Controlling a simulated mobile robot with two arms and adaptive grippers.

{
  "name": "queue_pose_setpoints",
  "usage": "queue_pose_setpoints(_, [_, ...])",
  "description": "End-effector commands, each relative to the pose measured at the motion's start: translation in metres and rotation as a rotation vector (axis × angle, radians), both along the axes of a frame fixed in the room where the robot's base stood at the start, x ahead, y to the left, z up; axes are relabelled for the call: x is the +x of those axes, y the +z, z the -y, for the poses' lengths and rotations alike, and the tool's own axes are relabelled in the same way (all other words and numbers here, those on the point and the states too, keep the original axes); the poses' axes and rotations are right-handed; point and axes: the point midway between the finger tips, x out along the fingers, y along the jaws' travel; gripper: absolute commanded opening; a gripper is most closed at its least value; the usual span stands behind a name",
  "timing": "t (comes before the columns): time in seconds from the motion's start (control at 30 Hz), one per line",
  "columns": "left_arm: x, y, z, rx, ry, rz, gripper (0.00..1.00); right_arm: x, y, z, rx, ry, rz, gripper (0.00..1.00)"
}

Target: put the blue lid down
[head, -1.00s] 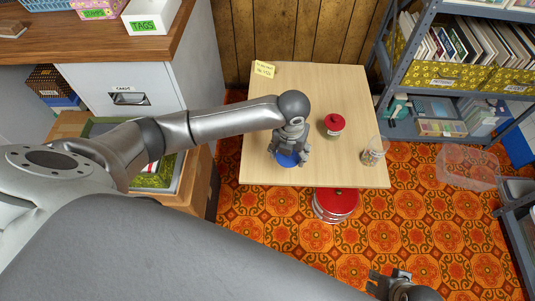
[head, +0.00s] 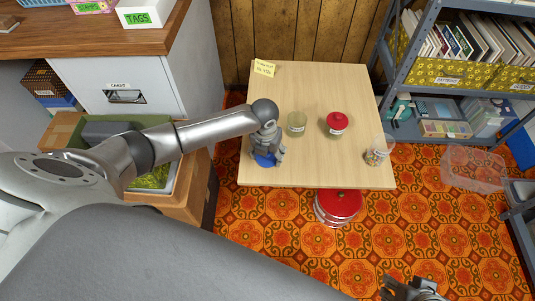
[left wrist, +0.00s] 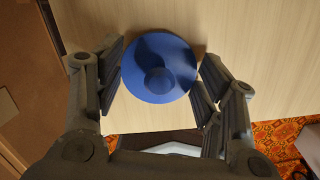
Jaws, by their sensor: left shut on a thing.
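The blue lid (left wrist: 160,68) is a round disc with a knob, held between the fingers of my left gripper (left wrist: 160,82). In the head view the blue lid (head: 264,160) shows beneath my left gripper (head: 267,153), over the front left part of the wooden table (head: 325,170). I cannot tell whether the lid touches the table top. An open, lidless glass jar (head: 296,123) stands to the right of my left gripper. My right gripper (head: 410,291) is low at the bottom right, partly cut off, away from the table.
A jar with a red lid (head: 337,123) and a glass jar with colourful contents (head: 377,152) stand on the table's right side. A yellow note (head: 264,67) is at the back left. A red-topped round tin (head: 338,205) is on the floor by the table's front edge.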

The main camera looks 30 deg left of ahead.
Motion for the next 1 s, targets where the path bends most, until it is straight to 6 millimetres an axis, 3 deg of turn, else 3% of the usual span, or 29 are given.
queue_pose_setpoints(0.3, [0.000,-0.002,0.000,0.000,0.001,0.001,0.52,0.001,0.000,-0.001,0.001,0.000,0.006,0.40])
queue_pose_setpoints(0.33, [0.001,-0.001,0.000,0.000,0.001,0.001,0.67,0.002,0.001,-0.001,0.002,0.000,0.009,0.40])
queue_pose_setpoints(0.47, [0.000,-0.001,0.000,0.000,0.000,0.001,0.84,0.003,0.001,-0.001,0.003,0.002,0.013,0.40])
queue_pose_setpoints(0.83, [0.001,0.000,0.000,0.000,0.000,0.001,0.85,0.002,0.001,-0.001,0.002,0.002,0.011,0.40])
queue_pose_setpoints(1.0, [-0.001,0.020,0.000,0.000,0.000,0.003,0.85,-0.002,0.008,0.000,-0.001,0.001,-0.010,0.40])
